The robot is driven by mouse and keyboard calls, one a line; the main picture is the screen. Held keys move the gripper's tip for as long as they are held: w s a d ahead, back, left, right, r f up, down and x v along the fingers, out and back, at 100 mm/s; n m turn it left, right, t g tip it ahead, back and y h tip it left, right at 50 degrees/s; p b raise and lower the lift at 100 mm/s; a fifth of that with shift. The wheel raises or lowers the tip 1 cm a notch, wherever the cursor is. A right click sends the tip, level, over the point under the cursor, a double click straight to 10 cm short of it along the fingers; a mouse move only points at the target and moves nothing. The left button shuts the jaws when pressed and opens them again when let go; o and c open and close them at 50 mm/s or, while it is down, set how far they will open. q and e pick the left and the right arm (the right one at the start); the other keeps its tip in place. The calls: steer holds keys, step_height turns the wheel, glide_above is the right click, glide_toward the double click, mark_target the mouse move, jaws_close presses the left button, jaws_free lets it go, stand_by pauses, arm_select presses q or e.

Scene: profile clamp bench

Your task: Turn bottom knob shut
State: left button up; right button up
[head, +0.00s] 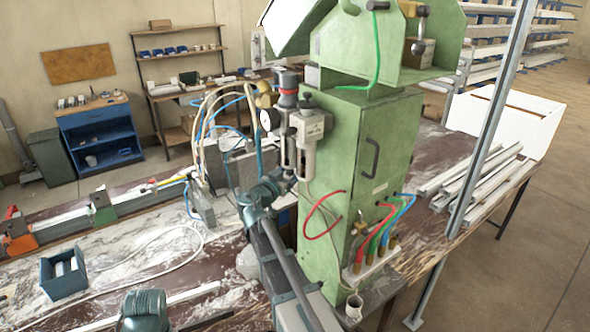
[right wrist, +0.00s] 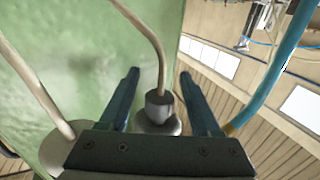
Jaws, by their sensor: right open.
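A green machine cabinet (head: 345,190) carries an air unit (head: 305,130) with a dark and red top knob (head: 288,90) and clear bowls on its left side. In the right wrist view, a small grey knob (right wrist: 158,108) on a wider round base sits between the fingers of my right gripper (right wrist: 160,76). The gripper is open, with one finger on each side of the knob; I cannot tell whether either touches. In the head view my right arm reaches up to below the air unit; its fingertips are hard to make out there. My left gripper is not visible.
Thin hoses (head: 232,110) loop left of the air unit, and a pale hose (right wrist: 148,35) passes close by the knob. Coloured hoses (head: 385,225) end at a manifold on the cabinet's base. Aluminium profiles (head: 480,185) lie right; a small dark bin (head: 63,276) stands left.

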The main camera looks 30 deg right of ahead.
steer(key=shift+w+d, duration=0.1)
steer(key=shift+d, duration=0.15)
jaws_close()
stand_by(0.3)
steer(key=shift+w+a+n+t+y, duration=0.15)
steer(key=shift+n+t+y, duration=0.6)
steer(key=shift+t, duration=0.2)
steer(key=shift+w+a+n+t+y, duration=0.1)
steer(key=shift+w+n+t+y, duration=0.05)
steer(key=shift+n+t+y, duration=0.65)
steer(key=shift+w+a+n+t+y, duration=0.15)
steer(key=shift+n+t+y, duration=0.55)
steer(key=shift+t, duration=0.35)
